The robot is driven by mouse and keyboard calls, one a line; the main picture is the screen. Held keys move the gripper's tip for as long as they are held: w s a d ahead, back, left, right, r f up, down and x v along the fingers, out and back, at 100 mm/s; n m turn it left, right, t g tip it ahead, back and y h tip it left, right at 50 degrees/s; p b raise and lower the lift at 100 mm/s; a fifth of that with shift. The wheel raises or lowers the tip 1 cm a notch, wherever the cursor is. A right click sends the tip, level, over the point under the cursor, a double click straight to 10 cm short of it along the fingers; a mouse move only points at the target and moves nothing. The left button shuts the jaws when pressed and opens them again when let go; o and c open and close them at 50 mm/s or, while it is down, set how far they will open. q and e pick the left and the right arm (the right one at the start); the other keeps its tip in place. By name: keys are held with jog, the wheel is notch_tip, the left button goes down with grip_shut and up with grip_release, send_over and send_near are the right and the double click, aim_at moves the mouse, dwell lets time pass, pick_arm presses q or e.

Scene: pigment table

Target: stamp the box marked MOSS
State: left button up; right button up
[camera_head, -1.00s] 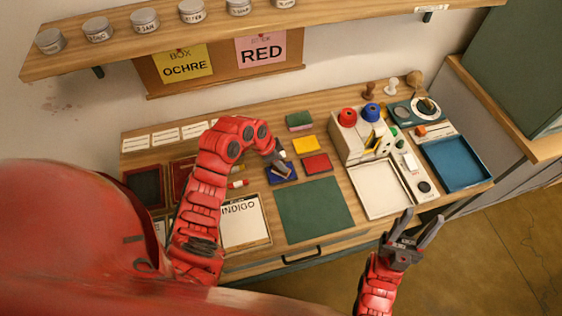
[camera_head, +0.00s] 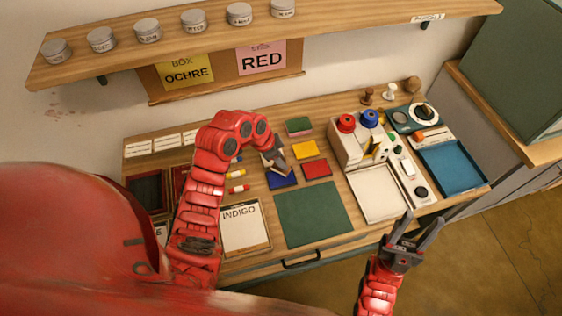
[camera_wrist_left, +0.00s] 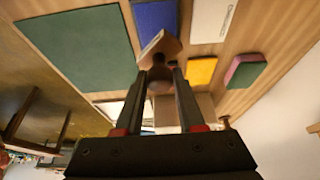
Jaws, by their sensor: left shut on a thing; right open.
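My left gripper (camera_head: 268,150) is shut on a stamp with a brown knob and a pale block (camera_head: 277,160). The stamp is tilted and held near the blue pad (camera_head: 281,181). In the left wrist view, the stamp's knob (camera_wrist_left: 160,78) sits between the fingertips. A red pad (camera_head: 316,168), a yellow pad (camera_head: 305,150) and a green-topped pad (camera_head: 299,126) lie close by. A box marked INDIGO (camera_head: 243,227) lies left of the green mat (camera_head: 312,213). I can read no MOSS marking. My right gripper (camera_head: 416,233) is open and empty at the table's front edge.
Wall notes read BOX OCHRE (camera_head: 187,72) and RED (camera_head: 262,60). A pale tray (camera_head: 377,195), a blue tray (camera_head: 455,168) and a block with red and blue knobs (camera_head: 348,148) stand to the right. Several tins line the shelf (camera_head: 300,25). The green mat is clear.

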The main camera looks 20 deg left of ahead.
pick_arm(q)
jog(key=shift+r, duration=0.95)
